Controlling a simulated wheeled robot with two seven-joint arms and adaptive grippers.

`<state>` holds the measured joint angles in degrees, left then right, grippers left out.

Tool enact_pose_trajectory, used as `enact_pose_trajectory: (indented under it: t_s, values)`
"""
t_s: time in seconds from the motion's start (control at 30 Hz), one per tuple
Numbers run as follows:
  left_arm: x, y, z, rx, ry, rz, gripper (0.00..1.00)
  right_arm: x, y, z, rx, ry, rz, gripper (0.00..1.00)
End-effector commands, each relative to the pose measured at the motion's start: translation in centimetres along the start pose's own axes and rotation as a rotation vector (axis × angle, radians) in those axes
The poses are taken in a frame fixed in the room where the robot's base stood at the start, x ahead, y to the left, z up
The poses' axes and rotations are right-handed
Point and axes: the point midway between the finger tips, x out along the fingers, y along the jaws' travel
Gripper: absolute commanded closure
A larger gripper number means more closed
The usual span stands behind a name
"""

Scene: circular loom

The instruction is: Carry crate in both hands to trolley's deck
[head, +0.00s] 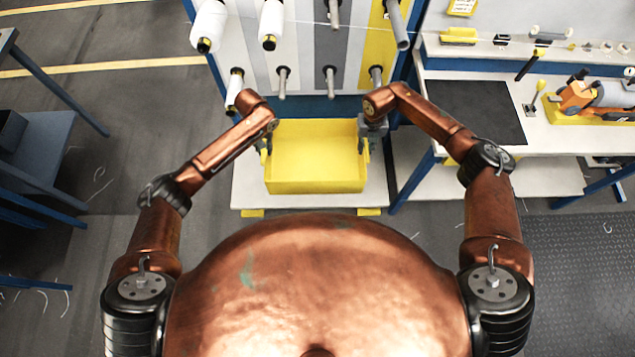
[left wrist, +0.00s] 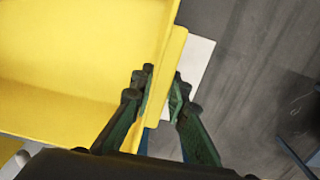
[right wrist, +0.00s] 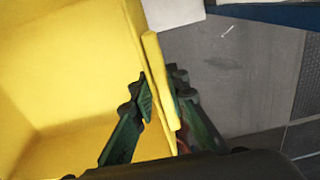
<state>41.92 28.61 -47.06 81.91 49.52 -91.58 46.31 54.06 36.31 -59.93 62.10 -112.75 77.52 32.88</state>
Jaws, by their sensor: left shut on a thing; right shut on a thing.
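The yellow crate (head: 315,186) is empty and hangs between my two grippers, in front of the peg rack and over its white base board. I cannot tell whether it touches the board. My left gripper (head: 265,147) is shut on the crate's left rim; the left wrist view shows its green fingers on both sides of the yellow wall (left wrist: 158,70). My right gripper (head: 364,138) is shut on the right rim, seen likewise in the right wrist view on the wall (right wrist: 155,75). No trolley can be made out for certain.
The rack (head: 305,50) has pegs, some with white yarn cones (head: 208,25). Its white base board (head: 250,190) has yellow feet. A workbench (head: 555,140) with tools stands at right. A blue-framed grey stand (head: 45,150) is at left. Floor between stand and rack is mostly clear.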

Motion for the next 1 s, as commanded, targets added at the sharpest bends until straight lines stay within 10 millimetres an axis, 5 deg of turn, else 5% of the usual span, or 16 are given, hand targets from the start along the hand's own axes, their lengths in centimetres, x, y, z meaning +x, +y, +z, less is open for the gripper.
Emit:
enact_pose_trajectory:
  t_s: [0.47,1.0]
  values:
    - [0.4,-0.8,-0.2,-0.006,0.0,-0.01,1.0,0.5,-0.3,0.2,0.003,0.001,-0.01,1.0]
    - [4.8,-0.8,-1.5,-0.005,-0.001,-0.011,1.0,4.9,-0.3,1.5,0.003,0.001,-0.01,1.0]
